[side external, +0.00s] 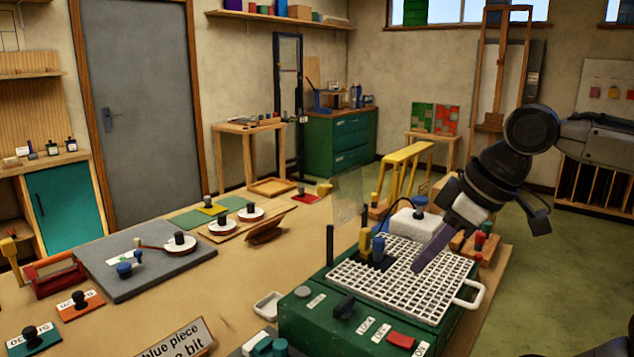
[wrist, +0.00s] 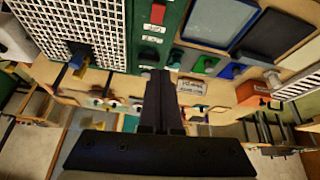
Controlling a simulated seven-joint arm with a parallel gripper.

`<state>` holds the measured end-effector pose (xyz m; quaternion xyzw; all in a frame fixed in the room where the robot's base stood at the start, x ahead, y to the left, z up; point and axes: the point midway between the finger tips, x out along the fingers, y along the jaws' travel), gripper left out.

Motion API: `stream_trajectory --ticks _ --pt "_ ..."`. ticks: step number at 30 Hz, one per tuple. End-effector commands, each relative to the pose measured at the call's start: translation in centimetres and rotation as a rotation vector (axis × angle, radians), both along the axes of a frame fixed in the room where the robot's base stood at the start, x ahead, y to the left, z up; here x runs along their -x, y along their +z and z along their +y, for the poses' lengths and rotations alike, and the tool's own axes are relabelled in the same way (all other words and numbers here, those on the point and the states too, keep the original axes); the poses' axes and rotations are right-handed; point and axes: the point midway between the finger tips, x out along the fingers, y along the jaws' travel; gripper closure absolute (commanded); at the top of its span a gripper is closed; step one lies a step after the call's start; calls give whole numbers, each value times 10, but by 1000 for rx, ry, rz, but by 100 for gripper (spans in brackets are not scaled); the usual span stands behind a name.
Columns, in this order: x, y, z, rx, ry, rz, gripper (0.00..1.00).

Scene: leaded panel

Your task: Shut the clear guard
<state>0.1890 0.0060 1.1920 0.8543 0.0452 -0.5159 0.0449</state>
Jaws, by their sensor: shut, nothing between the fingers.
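The green grinder (side external: 330,322) stands at the table's near edge with a white grid top (side external: 400,285); the grid also shows at upper left in the wrist view (wrist: 95,25). The clear guard (side external: 350,195) looks like a faint see-through panel standing raised behind the grid, near the yellow and blue posts. I cannot make it out in the wrist view. My gripper (side external: 416,268) points down over the right part of the grid, apart from the guard. Its dark fingers (wrist: 159,75) are together and empty.
A red switch (side external: 401,340) and a black knob (side external: 344,307) sit on the grinder's front. A white handle (side external: 470,297) sticks out at its right. A yellow stand (side external: 405,160) and a white bottle-like thing (side external: 412,225) stand behind.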

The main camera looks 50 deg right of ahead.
Motion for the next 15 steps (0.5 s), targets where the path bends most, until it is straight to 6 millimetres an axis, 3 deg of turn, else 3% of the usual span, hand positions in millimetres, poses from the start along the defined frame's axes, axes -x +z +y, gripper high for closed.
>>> stream_trajectory --ticks 1,6,15 --pt "-13 22 0 2 10 -3 100" --pt "-53 84 -4 8 43 -2 100" --pt "-137 159 -23 15 81 7 100"
